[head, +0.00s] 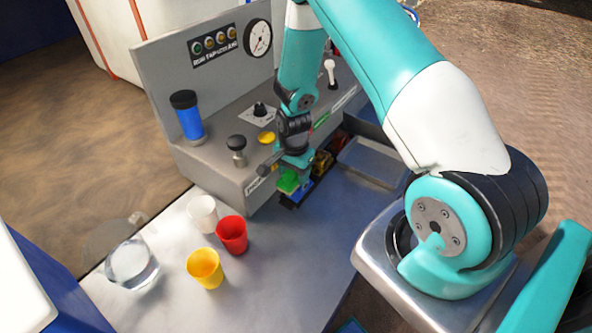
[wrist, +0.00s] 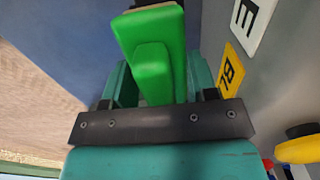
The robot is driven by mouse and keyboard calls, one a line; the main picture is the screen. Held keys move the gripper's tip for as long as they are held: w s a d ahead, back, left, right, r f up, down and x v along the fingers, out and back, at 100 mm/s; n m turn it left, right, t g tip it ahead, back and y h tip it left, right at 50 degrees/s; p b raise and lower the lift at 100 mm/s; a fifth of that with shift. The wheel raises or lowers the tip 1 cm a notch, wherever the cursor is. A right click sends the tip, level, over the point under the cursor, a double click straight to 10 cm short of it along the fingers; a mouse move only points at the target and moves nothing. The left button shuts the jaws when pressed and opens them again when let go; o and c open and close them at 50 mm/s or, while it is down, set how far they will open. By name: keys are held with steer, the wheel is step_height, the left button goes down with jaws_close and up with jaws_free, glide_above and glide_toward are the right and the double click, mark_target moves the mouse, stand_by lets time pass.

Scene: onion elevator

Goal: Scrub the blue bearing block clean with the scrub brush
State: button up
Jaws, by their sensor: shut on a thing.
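My gripper (head: 292,166) is shut on a green scrub brush (head: 287,182), low in front of the grey console. In the wrist view the brush (wrist: 152,62) sits between the two teal fingers, with its green back and raised grip facing the camera. A little pale material shows at its far edge. A dark blue block (head: 299,194) shows beside and below the brush in the head view, partly hidden; I cannot tell for sure that it is the bearing block, nor whether the brush touches it.
The grey console (head: 215,165) carries a blue canister (head: 189,122), knobs and a gauge (head: 258,38). White (head: 202,212), red (head: 232,235) and yellow (head: 205,268) cups and a clear vessel (head: 131,263) stand at the left. A grey tray (head: 370,165) lies right of my gripper.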

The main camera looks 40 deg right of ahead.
steer(key=shift+d+r+p, duration=0.1)
steer(key=shift+r+p, duration=2.05)
steer(key=shift+r, duration=1.65)
steer(key=shift+f, duration=0.1)
